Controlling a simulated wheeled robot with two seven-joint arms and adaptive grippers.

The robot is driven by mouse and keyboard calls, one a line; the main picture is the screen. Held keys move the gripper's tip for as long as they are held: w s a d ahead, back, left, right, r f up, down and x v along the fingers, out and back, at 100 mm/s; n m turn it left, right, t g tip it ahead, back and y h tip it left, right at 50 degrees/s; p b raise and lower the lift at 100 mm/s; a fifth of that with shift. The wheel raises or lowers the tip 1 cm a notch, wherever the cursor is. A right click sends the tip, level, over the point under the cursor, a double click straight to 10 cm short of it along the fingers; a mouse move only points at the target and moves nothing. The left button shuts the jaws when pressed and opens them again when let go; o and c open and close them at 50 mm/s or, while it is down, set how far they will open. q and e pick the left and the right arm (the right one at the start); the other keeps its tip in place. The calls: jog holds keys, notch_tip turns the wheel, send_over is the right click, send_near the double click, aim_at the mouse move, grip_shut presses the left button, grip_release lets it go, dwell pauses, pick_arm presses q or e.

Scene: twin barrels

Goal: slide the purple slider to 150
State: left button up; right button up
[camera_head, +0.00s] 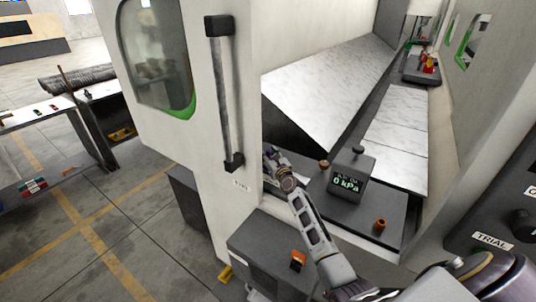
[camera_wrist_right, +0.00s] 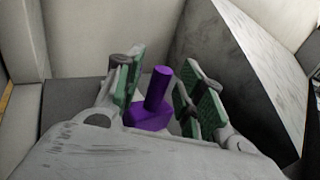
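The purple slider (camera_wrist_right: 157,88) shows in the right wrist view as an upright round post on a wider purple base. My right gripper (camera_head: 272,157) reaches to the left end of the dark ledge inside the machine opening. In the wrist view its two green-padded fingers stand on either side of the slider post, with a visible gap to the right finger. It is open and not closed on the post. In the head view the gripper mostly hides the slider. A small display box (camera_head: 346,180) on the ledge reads 0 kPa. My left gripper is not in view.
A white machine wall with a vertical handle (camera_head: 224,95) stands left of the gripper. Orange-brown knobs (camera_head: 380,224) sit on the ledge near the display. A grey box (camera_head: 270,250) stands below my forearm. A sloped pale panel (camera_head: 330,90) rises behind the gripper.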

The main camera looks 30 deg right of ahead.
jog(key=shift+w, duration=0.45)
grip_shut()
